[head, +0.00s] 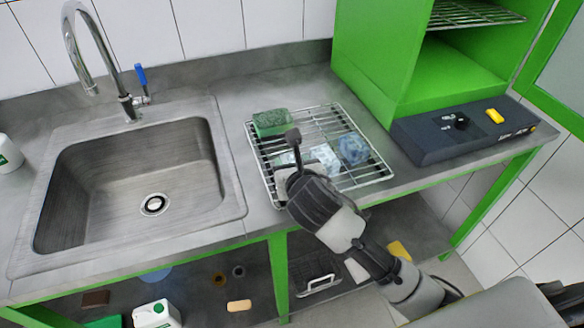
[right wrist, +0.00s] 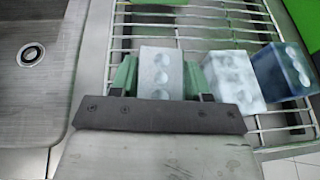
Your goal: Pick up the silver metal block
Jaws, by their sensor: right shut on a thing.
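The silver metal block (right wrist: 161,72), a grey-white block with round recesses on its face, sits between the two green fingers of my right gripper (right wrist: 159,78). The gripper is shut on it, with a finger against each side. In the head view, my right gripper (head: 288,168) is over the front left part of the wire rack (head: 379,178), and its hand hides most of the held block. Whether the block still touches the rack I cannot tell. My left gripper is not in view.
A pale block (head: 325,156) and a blue block (head: 353,149) lie on the rack right of the gripper. A green block (head: 271,122) is at the rack's back left. The sink (head: 150,170) is left, and a dark control box (head: 460,130) is right.

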